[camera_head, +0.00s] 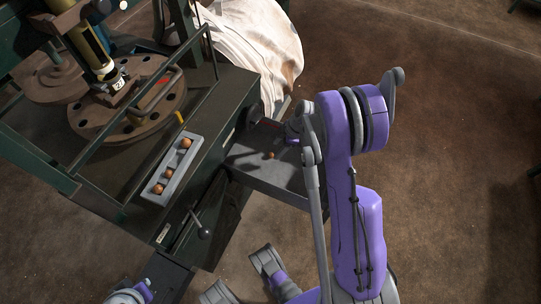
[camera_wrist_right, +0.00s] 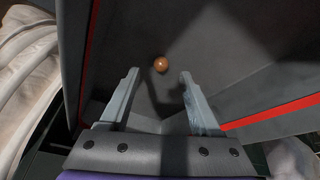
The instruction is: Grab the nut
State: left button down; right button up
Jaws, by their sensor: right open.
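A small round brown nut (camera_head: 271,155) lies on a dark grey tray (camera_head: 262,178) attached to the side of the green machine. In the right wrist view the nut (camera_wrist_right: 161,64) lies beyond the fingertips, roughly centred between them and apart from both. My right gripper (camera_wrist_right: 157,75) is open and empty, with its two pale fingers spread over the dark tray. In the head view my right gripper (camera_head: 289,134) is mostly hidden by my purple and grey right arm, at the tray's upper right side.
A light grey holder (camera_head: 166,188) with several more brown nuts sits on the green machine (camera_head: 205,115), beside a round turntable (camera_head: 128,100). A white bulk bag (camera_head: 250,45) hangs behind the tray. Red-edged tray walls (camera_wrist_right: 270,113) flank the right gripper. Open brown floor lies to the right.

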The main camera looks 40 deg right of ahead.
aim_at(272, 154)
jog(key=b+x, duration=0.1)
jog(key=x, duration=0.3)
jog(key=shift+a+f, duration=0.1)
jog(key=shift+f, duration=0.05)
grip_shut()
dwell(0.4)
